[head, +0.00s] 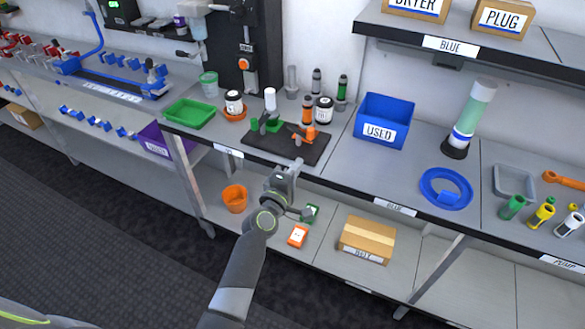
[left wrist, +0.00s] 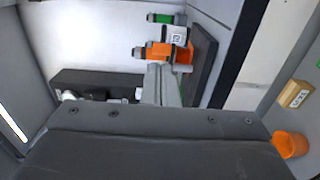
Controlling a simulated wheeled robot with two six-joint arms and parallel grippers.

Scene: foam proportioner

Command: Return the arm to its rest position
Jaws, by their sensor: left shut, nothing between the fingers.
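My left gripper (head: 286,174) is in front of the workbench, near its front edge and below the black mat (head: 310,150). Its arm reaches up from the bottom of the head view. The fingers are shut with nothing between them. They also show in the left wrist view (left wrist: 161,86), pointing towards an orange part (left wrist: 160,51) and a green part (left wrist: 165,18). I cannot tell from the pictures whether the gripper touches the bench edge. My right gripper is not in view.
A blue USED bin (head: 384,121), a green tray (head: 189,114) and several bottles stand on the bench. Dark floor (head: 90,230) is clear at the left.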

